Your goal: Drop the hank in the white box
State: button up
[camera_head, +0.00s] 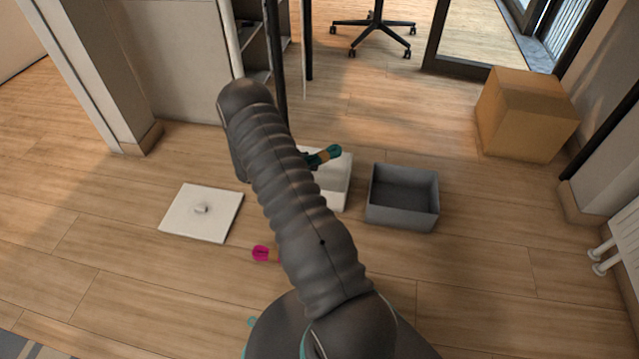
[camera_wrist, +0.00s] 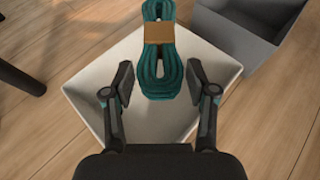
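The teal hank (camera_head: 326,155) with a tan band shows over the white box (camera_head: 338,190) in the head view. In the wrist view the hank (camera_wrist: 161,75) lies between my finger pads, across the far side of the white box (camera_wrist: 90,92). My gripper (camera_wrist: 160,82) is above the box, with a small gap visible between each pad and the hank, so it looks open. Whether the hank is in the air or resting on the box cannot be told. The inside of the box that shows is bare. My arm hides the box's left part in the head view.
A grey open box (camera_head: 402,198) stands right of the white box. A white lid with a knob (camera_head: 201,225) lies on the floor at left. A pink hank (camera_head: 261,253) lies by my arm. A cardboard box (camera_head: 520,120) is at far right.

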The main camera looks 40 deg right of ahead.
jog(key=o, duration=0.5)
jog(key=shift+c, duration=0.2)
jog(key=v, duration=1.2)
jog(key=shift+f, duration=0.1)
